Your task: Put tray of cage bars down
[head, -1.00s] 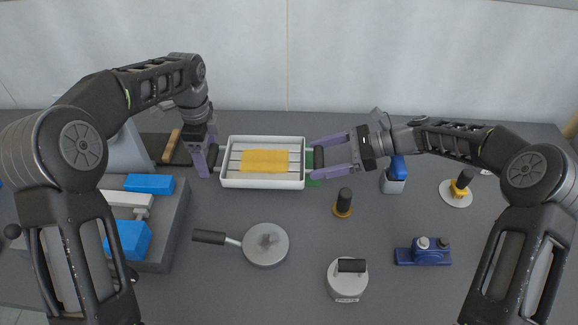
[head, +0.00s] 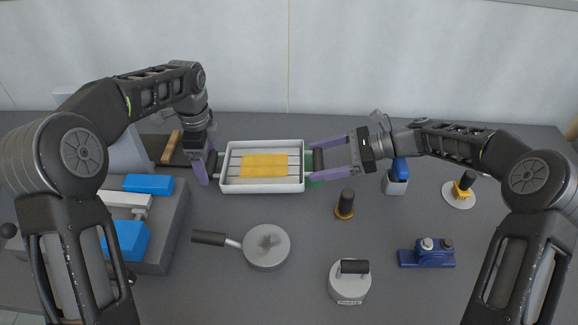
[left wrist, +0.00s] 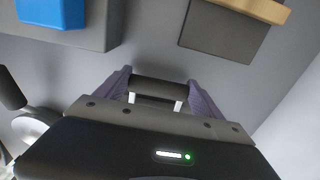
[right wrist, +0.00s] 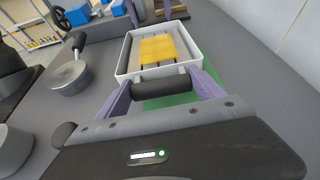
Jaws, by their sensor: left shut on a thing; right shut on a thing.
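The white tray (head: 262,189) is at the back middle of the table in the head view, with grey bars and a yellow block of pieces (head: 264,166) inside. It also shows in the right wrist view (right wrist: 124,66). My left gripper (head: 208,172) is shut on the tray's left handle; the left wrist view shows a dark handle (left wrist: 158,86) between its fingers. My right gripper (head: 318,160) is shut on the right handle, a dark bar (right wrist: 162,89) in the right wrist view. The tray looks level; I cannot tell whether it touches the surface below.
A green patch (head: 314,181) shows under the tray's right end. A round lidded pan (head: 266,247), a grey weight (head: 349,284), a black-handled stamp (head: 345,205), a blue-capped bottle (head: 397,177) and a blue device (head: 427,253) stand nearby. A grey block with blue parts (head: 165,225) is left.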

